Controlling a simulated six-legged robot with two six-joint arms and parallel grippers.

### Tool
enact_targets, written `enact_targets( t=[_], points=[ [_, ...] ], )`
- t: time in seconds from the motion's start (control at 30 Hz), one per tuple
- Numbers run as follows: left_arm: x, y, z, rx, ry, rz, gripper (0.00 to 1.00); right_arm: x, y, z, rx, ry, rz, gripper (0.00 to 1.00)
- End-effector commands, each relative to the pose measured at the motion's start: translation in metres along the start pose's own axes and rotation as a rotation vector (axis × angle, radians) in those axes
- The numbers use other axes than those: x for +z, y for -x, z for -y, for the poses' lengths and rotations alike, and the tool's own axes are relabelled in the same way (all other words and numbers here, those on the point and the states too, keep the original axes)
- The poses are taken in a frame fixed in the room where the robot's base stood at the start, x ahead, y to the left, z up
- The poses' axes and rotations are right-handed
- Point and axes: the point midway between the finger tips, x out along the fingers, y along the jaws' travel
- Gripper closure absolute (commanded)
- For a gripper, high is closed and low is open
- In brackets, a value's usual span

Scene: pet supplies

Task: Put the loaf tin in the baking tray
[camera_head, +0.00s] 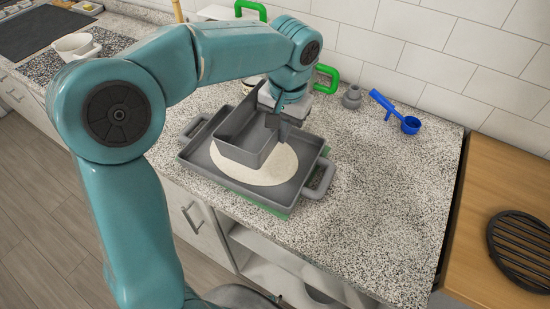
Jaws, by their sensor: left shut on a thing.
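The grey loaf tin (238,154) is a long open box in the middle of the view. It is over the dark grey baking tray (293,188), which has a handle at each end. A round cream disc (272,172) lies in the tray, partly under the tin. My left gripper (277,125) points down and is shut on the tin's right-hand wall. I cannot tell whether the tin's bottom touches the disc or hangs just above it. My left arm hides part of the counter behind. My right gripper is not in view.
The speckled counter (385,195) is clear to the right of the tray. A blue scoop (409,124) and a small grey pot (352,97) stand by the tiled wall. A black round rack (522,245) lies on the wooden surface at right. A white pot (75,47) is at upper left.

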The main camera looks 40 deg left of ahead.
Motion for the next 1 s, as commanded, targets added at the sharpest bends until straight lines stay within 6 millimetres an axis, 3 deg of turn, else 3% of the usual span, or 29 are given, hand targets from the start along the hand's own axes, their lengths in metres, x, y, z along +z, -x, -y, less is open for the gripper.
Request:
enact_targets(
  t=[0.03, 0.13, 0.37, 0.53, 1.0],
  points=[
    [0.001, -0.015, -0.001, -0.002, -0.001, 0.005, 1.00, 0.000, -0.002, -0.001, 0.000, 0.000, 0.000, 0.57],
    [0.001, -0.037, -0.002, -0.001, 0.000, 0.003, 1.00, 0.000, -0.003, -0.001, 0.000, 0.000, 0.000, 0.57],
    [0.000, -0.061, -0.002, -0.001, 0.003, 0.001, 1.00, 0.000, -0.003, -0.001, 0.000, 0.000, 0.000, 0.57],
    [0.000, -0.089, -0.004, -0.001, 0.004, 0.002, 1.00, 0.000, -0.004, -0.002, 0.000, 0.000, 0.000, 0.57],
    [0.000, -0.103, -0.006, 0.000, 0.003, -0.001, 1.00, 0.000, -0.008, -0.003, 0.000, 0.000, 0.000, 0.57]
  ],
)
